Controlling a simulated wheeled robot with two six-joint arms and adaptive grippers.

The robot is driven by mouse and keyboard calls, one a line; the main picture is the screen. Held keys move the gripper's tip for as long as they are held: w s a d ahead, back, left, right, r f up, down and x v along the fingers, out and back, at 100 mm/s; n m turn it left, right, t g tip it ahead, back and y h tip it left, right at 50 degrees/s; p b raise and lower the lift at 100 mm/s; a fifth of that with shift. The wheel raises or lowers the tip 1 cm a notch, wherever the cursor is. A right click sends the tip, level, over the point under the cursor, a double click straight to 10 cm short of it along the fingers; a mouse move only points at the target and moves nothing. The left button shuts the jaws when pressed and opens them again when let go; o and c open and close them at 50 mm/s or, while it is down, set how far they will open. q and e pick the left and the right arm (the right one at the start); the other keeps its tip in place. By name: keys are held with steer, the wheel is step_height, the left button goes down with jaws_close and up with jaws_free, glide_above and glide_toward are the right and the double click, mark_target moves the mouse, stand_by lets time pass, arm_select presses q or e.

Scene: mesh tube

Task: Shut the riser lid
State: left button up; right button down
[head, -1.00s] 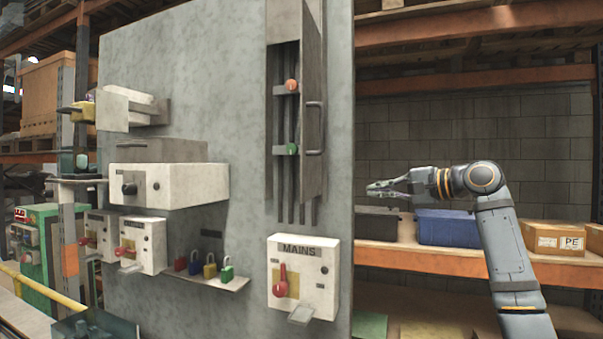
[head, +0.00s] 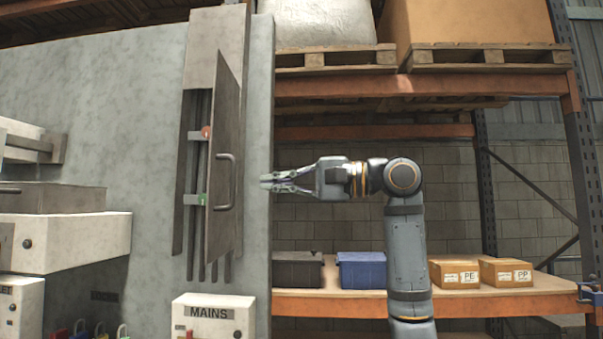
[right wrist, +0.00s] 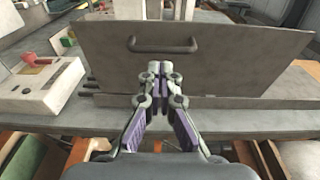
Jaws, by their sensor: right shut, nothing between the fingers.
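The riser lid (head: 225,150) is a tall grey panel with a bar handle (head: 226,181). It stands swung out from the riser channel (head: 197,160), whose cables and a red and a green clamp show behind it. In the right wrist view the lid (right wrist: 215,55) lies across the picture, its handle (right wrist: 163,45) beyond my fingertips. My right gripper (head: 264,182) is shut and empty, to the right of the lid and apart from the handle in the head view. It also shows in the right wrist view (right wrist: 160,68). My left gripper is out of view.
The MAINS box (head: 213,318) sits on the wall panel below the riser. Padlocks (head: 80,334) hang at the lower left beside a cream box (head: 70,240). Shelving with a blue bin (head: 362,270) and cartons (head: 455,274) stands behind my right arm.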

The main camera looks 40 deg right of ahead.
steer(key=p+x, duration=0.1)
steer(key=x, duration=0.4)
steer(key=shift+p, duration=0.3)
steer(key=shift+h, duration=0.3)
